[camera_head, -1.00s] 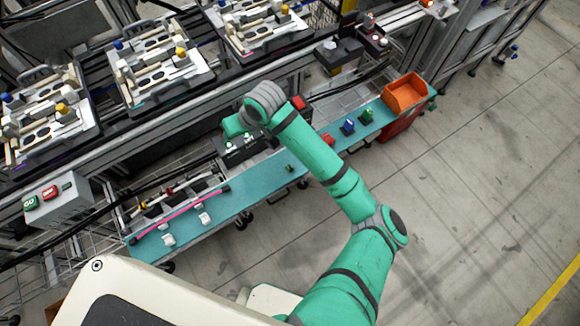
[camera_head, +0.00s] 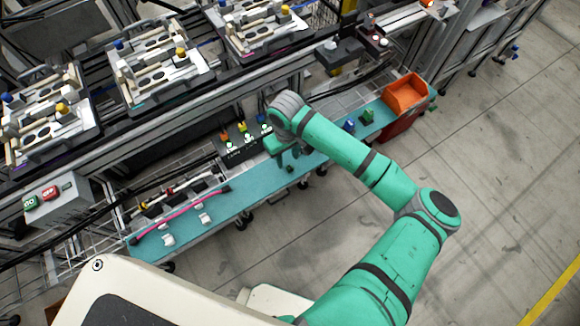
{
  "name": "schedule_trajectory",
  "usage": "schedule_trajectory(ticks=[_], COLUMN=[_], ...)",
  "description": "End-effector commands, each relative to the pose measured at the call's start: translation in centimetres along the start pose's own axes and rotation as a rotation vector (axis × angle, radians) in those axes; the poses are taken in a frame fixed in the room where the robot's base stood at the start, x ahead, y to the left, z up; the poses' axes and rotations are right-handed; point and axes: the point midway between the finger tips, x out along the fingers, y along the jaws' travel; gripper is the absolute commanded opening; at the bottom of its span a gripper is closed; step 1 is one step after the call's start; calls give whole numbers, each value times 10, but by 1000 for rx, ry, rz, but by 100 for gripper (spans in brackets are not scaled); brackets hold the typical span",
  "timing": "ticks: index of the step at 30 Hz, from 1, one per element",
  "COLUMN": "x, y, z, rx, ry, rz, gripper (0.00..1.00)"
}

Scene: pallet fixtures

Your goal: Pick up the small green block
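The small green block (camera_head: 290,169) is a tiny dark green piece near the front edge of the teal shelf (camera_head: 235,195). My gripper (camera_head: 284,160) is at the end of the green arm, above the shelf and close to the block on its upper left side in the picture. It points down. The fingers are dark and too small to show whether they are open or shut, or whether they touch the block.
A larger green block (camera_head: 368,116) and a blue block (camera_head: 349,125) stand farther right on the shelf. An orange bin (camera_head: 404,93) is at its right end. White pieces (camera_head: 168,240) and a pink rod (camera_head: 180,215) lie at the left. A black box (camera_head: 243,147) with coloured pieces stands behind.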

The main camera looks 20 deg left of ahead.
Motion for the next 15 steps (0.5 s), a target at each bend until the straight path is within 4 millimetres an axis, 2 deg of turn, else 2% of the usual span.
schedule_trajectory(ticks=[9,15], x=[39,51], y=[2,4], z=[4,4], rx=[-4,-1], ry=[-2,0], rz=[0,0], gripper=[39,39])
